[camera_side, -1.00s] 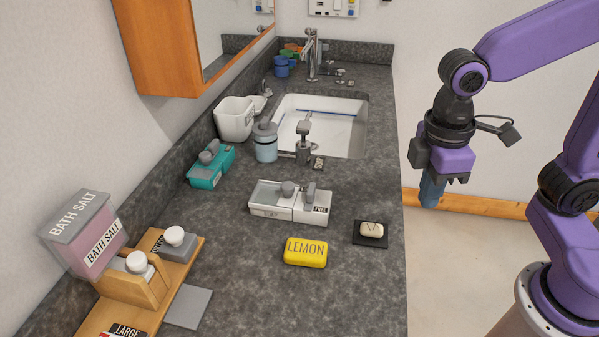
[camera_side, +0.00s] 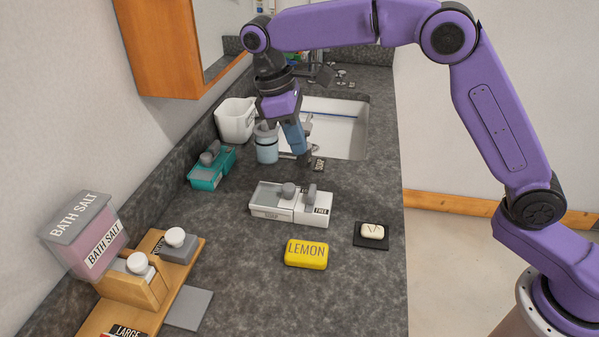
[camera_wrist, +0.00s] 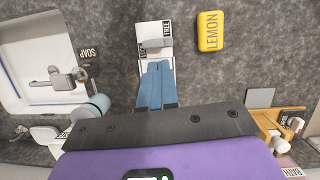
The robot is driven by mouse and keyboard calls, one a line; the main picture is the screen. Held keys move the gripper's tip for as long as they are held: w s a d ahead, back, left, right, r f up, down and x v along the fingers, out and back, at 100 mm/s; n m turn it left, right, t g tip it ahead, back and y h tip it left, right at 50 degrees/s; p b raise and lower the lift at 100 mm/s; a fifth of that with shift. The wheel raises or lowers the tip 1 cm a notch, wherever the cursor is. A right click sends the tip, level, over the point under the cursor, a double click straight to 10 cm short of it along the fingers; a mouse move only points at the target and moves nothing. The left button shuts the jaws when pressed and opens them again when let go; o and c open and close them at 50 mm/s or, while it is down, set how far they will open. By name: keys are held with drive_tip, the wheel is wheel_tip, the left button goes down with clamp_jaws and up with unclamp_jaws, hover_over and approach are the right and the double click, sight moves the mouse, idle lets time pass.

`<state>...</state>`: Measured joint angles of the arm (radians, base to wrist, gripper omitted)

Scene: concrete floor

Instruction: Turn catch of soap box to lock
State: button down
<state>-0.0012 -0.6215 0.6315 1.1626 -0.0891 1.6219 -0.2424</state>
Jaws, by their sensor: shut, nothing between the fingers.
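The white soap box (camera_side: 268,211) stands on the dark stone counter, with a clear lid part at left and a FREE label at its right end. A grey round knob (camera_side: 288,190) and a grey upright catch (camera_side: 311,192) sit on its top. In the wrist view the white box (camera_wrist: 154,29) shows FREE and LOCK labels, with the grey catch (camera_wrist: 158,43) between them. My gripper (camera_side: 303,158) is shut and empty, above the counter behind the box. In the wrist view its blue fingers (camera_wrist: 157,68) hide the box's near part. The catch's exact angle is unclear.
A yellow LEMON soap (camera_side: 306,254) and a small soap on a dark mat (camera_side: 371,242) lie in front. A teal box (camera_side: 208,177), a pale blue dispenser (camera_side: 267,152) and the sink (camera_side: 345,125) are behind. Wooden stand (camera_side: 150,285) with jars at left front.

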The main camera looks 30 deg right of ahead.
sight(311, 198)
drive_tip(key=w+f+m+g, duration=0.1)
drive_tip(key=w+f, duration=0.1)
drive_tip(key=w, duration=0.4)
drive_tip(key=shift+f, duration=0.15)
drive_tip(key=shift+d, duration=0.1)
drive_tip(key=shift+x, duration=5.05)
